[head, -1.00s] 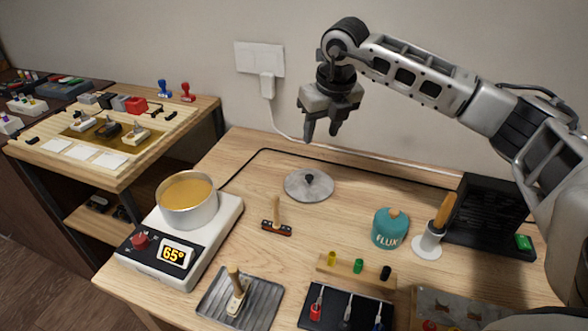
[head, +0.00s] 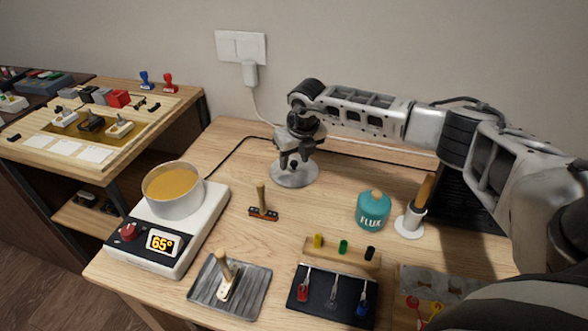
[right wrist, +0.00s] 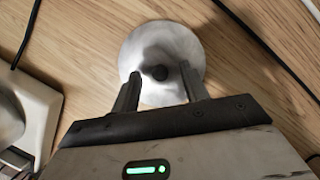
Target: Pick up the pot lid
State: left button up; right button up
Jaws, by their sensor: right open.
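The pot lid (head: 291,179) is a round grey metal disc lying flat on the wooden table towards the wall. My right gripper (head: 294,164) is over it, pointing down, and hides its knob in the head view. In the right wrist view the lid (right wrist: 163,50) shows with its dark knob (right wrist: 160,73) between the fingertips of my right gripper (right wrist: 160,76). The fingers are open, with a gap on each side of the knob. The pot (head: 174,190) of amber liquid stands uncovered on the white hot plate (head: 192,236) to the left. My left gripper is not in view.
A black cable (head: 238,146) runs behind the lid.

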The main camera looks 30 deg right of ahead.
jog(key=shift+f, duration=0.25)
grip_shut()
jog(key=shift+r, duration=0.2)
